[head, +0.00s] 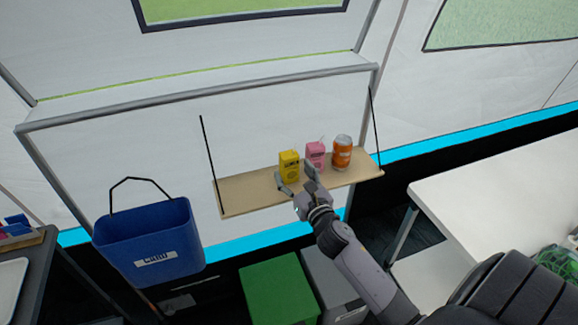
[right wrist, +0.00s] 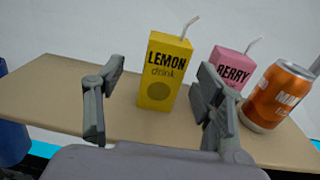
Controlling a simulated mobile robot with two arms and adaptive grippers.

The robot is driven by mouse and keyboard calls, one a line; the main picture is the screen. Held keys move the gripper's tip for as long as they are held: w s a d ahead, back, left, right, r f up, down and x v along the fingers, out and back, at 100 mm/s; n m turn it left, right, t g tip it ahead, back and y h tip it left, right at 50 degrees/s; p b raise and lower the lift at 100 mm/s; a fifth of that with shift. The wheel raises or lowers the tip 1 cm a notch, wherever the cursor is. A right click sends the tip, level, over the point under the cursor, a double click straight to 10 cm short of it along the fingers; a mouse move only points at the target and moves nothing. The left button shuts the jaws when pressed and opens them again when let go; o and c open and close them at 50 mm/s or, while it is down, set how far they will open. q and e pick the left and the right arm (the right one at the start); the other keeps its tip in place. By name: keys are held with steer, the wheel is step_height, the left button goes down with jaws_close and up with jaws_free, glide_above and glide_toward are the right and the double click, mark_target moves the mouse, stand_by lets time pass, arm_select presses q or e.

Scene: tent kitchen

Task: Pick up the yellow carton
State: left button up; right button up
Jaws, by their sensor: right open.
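The yellow carton (head: 289,164) stands upright on a hanging wooden shelf (head: 240,195). In the right wrist view the yellow carton (right wrist: 165,75) reads "LEMON drink" and has a white straw. My right gripper (head: 298,182) is at the front of the shelf, just before the carton. In the right wrist view my right gripper (right wrist: 155,105) is open, with one finger on each side of the carton in the picture. The carton looks apart from the left finger; its lower right edge is near the right finger. My left gripper is not in view.
A pink berry carton (head: 316,154) stands close right of the yellow one, with an orange can (head: 342,152) beyond it. Black cords hold the shelf at both ends. A blue bucket (head: 150,240) hangs at left. A white table (head: 500,195) is at right. The shelf's left part is bare.

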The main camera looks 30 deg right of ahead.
mark_target(292, 165)
steer(key=w, duration=0.1)
steer(key=w+d, duration=0.1)
steer(key=w, duration=0.2)
steer(key=shift+w+d+r+p, duration=0.15)
steer(key=shift+d+r+p, duration=0.05)
steer(key=shift+r+p, duration=0.2)
steer(key=shift+w+d+f, duration=0.1)
steer(key=shift+w+f, duration=0.05)
steer(key=shift+w, duration=0.25)
steer(key=shift+s, duration=0.1)
steer(key=c, duration=0.9)
